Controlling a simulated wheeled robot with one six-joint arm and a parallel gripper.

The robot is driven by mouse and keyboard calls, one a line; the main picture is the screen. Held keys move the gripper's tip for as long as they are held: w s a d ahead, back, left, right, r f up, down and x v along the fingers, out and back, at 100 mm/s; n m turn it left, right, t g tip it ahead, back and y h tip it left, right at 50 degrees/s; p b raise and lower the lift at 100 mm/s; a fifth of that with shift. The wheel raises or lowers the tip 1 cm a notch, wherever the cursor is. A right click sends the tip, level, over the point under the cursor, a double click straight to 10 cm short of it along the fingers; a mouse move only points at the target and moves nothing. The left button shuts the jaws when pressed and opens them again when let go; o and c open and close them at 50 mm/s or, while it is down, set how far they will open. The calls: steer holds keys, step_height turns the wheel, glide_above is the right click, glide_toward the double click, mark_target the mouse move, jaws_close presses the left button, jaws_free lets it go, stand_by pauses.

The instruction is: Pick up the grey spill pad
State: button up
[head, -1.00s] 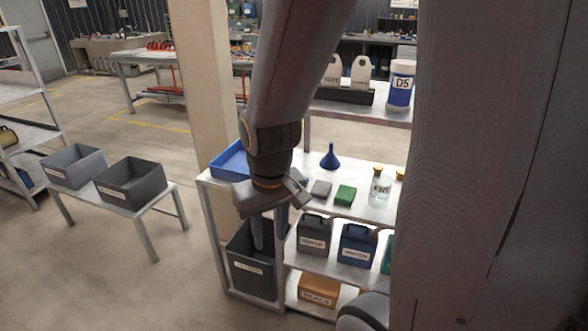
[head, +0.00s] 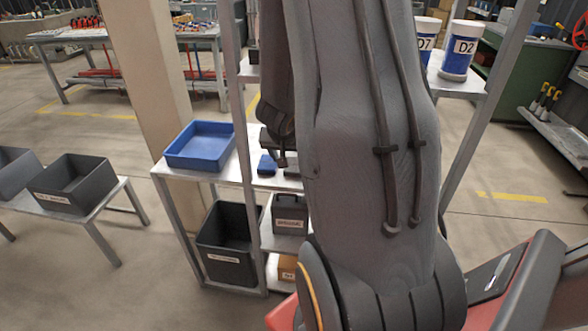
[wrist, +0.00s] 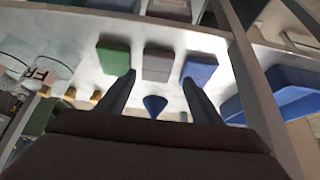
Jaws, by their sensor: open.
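The grey spill pad (wrist: 158,63) lies on the pale shelf top in the wrist view, between a green pad (wrist: 114,56) and a blue pad (wrist: 199,68). My gripper (wrist: 158,78) is open and empty. Its two fingers point towards the grey pad, with one tip near the green pad and the other near the blue pad. The grey pad shows ahead of the gap between the tips; whether the tips touch anything, I cannot tell. In the head view my arm hides most of the gripper, and I cannot make out the grey pad.
A blue funnel (wrist: 154,105) stands near the pads. Glass jars (wrist: 38,68) are at the left. A blue tray (head: 200,145) sits on the shelf's left end. A shelf post (head: 238,110) rises beside my arm. Grey bins (head: 72,184) stand on a low bench at the left.

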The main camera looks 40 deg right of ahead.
mark_target(295, 164)
steer(key=x, duration=0.2)
steer(key=shift+d+f+b, duration=0.3)
steer(key=shift+d, duration=0.05)
steer(key=shift+d+r+x, duration=0.1)
steer(key=shift+d+x, duration=0.05)
steer(key=shift+x, duration=1.1)
steer(key=shift+d+r+x, duration=0.15)
steer(key=shift+x, duration=1.1)
steer(key=shift+w, duration=0.2)
steer(key=c, duration=0.8)
